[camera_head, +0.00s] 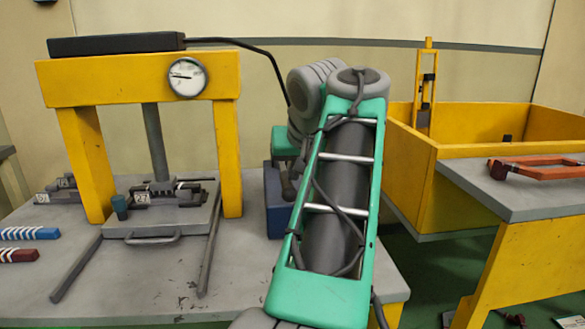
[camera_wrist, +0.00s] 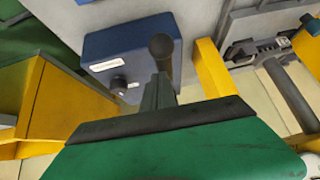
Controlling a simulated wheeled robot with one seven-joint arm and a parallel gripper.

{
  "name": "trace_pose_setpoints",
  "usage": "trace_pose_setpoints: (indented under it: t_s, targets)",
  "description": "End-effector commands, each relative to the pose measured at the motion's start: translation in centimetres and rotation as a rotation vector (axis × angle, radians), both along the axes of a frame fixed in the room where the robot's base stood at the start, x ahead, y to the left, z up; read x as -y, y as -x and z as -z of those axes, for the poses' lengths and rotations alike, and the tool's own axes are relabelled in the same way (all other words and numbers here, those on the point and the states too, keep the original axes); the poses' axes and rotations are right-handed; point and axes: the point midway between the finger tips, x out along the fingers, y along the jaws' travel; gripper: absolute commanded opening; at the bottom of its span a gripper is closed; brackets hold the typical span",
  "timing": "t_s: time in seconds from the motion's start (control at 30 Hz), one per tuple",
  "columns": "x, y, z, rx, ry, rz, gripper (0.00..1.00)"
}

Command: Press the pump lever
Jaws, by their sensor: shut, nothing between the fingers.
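The pump is a blue box (camera_head: 276,205) on the grey table, partly hidden behind my arm in the head view. In the wrist view the blue box (camera_wrist: 112,45) shows its label and a dark round knob (camera_wrist: 118,83) on its side. The pump lever (camera_wrist: 163,50) is a dark rod with a rounded end, seen just beyond my fingertips. My gripper (camera_wrist: 158,88) is shut and empty, with its grey fingers close to the lever. I cannot tell whether they touch it. In the head view the fingers are mostly hidden by my arm.
A yellow press frame (camera_head: 140,80) with a gauge (camera_head: 187,77) stands left of the pump, with a black hose running from its top. A yellow bin (camera_head: 410,165) and a side table (camera_head: 530,195) with an orange-handled tool (camera_head: 535,168) are at the right.

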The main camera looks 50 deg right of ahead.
Motion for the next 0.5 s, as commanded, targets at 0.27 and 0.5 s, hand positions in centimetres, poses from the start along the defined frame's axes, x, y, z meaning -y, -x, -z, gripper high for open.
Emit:
trace_pose_setpoints:
  t_s: [0.27, 0.5]
  targets:
    - [-2.3, 3.1, -7.2, 0.005, 0.008, 0.002, 0.00]
    - [-3.4, 4.4, -9.1, 0.008, 0.008, -0.001, 0.00]
